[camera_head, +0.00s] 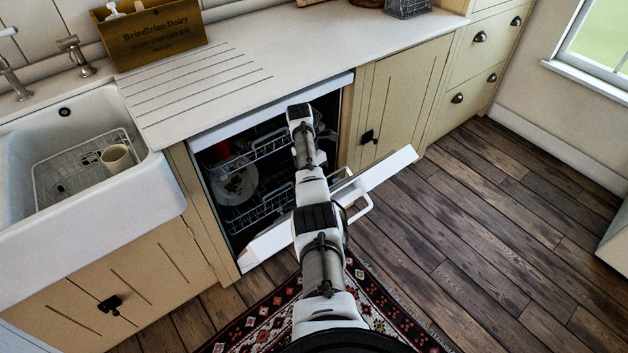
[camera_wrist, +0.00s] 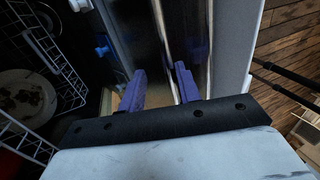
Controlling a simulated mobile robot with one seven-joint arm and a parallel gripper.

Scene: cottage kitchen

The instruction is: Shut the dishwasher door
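My arm reaches across the door's top edge toward the opening and hides the middle of the door; my gripper cannot be made out in the head view. In the wrist view my gripper (camera_wrist: 161,76) shows two purple fingers with a gap between them and nothing held. The door's shiny inner face (camera_wrist: 182,30) is just beyond the fingers; whether they touch it is unclear.
A wire rack (camera_wrist: 45,45) and a plate (camera_wrist: 22,95) are inside the dishwasher at the left of the wrist view. A patterned rug (camera_head: 262,328) lies in front. Wooden floor (camera_head: 490,230) is clear to the right. The sink (camera_head: 150,190) is at the left.

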